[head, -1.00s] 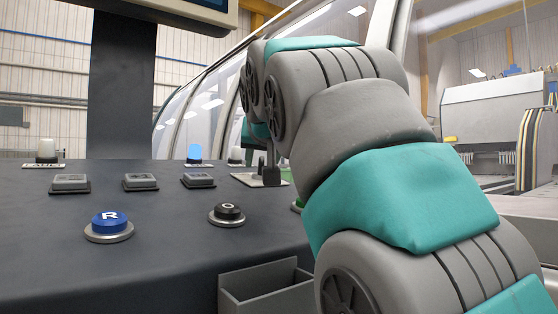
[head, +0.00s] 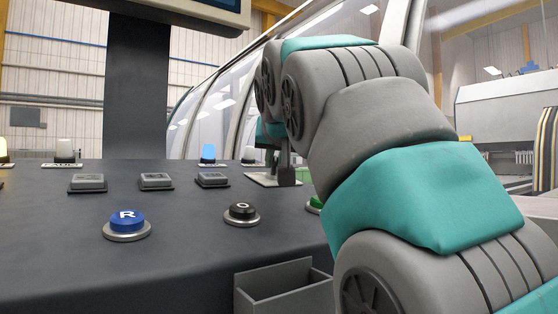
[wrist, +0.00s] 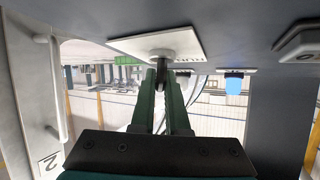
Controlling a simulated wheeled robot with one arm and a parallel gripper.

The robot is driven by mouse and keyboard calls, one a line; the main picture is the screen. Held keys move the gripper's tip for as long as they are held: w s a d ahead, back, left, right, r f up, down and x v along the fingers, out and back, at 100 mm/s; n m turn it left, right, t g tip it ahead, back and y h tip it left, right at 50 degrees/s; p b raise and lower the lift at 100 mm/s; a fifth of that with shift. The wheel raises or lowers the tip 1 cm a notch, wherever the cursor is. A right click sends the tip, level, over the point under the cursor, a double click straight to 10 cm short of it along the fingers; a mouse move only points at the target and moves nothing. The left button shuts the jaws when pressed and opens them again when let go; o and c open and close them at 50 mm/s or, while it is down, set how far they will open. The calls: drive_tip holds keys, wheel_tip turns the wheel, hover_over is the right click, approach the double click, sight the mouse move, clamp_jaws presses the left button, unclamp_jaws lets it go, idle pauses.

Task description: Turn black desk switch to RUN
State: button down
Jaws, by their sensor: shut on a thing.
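The black desk switch (wrist: 160,78) stands on a pale plate (wrist: 128,43), which hangs from the top in the upside-down wrist view. My gripper (wrist: 161,72) is shut on the switch, one green finger on each side. The switch's round grey collar shows between the fingertips and the plate. In the head view the plate (head: 262,182) lies at the back right of the desk, and my gripper (head: 284,168) reaches down to it, partly hidden by my arm.
A blue R button (head: 127,221) and a black O button (head: 241,211) sit at the desk's front. Several grey push-buttons (head: 156,180) and lamps, one lit blue (head: 208,152), stand behind. An open grey bin (head: 285,287) hangs at the front edge. A dark post rises behind.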

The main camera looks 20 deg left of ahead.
drive_tip(key=n+g+y+p, duration=0.1)
drive_tip(key=n+y, duration=0.1)
drive_tip(key=n, duration=0.1)
drive_tip(key=shift+y, duration=0.4)
drive_tip(key=n+g+y, duration=0.1)
drive_tip(key=n+g, duration=0.1)
drive_tip(key=n+g+y+p, duration=0.1)
drive_tip(key=n+y, duration=0.1)
drive_tip(key=n, duration=0.1)
drive_tip(key=shift+a+r+g, duration=0.1)
drive_tip(key=shift+g, duration=0.3)
drive_tip(key=n+g+y+p, duration=0.1)
drive_tip(key=n+g+p, duration=0.1)
drive_tip(key=n, duration=0.1)
drive_tip(key=shift+r, duration=0.1)
drive_tip(key=shift+n+g+y+p, duration=0.4)
drive_tip(key=shift+n+g+p, duration=0.45)
drive_tip(key=shift+n+g, duration=0.15)
drive_tip(key=shift+s+f+n+g, duration=0.1)
drive_tip(key=shift+f+n+g, duration=0.1)
drive_tip(key=shift+n+g, duration=0.15)
drive_tip(key=c, duration=0.9)
unclamp_jaws()
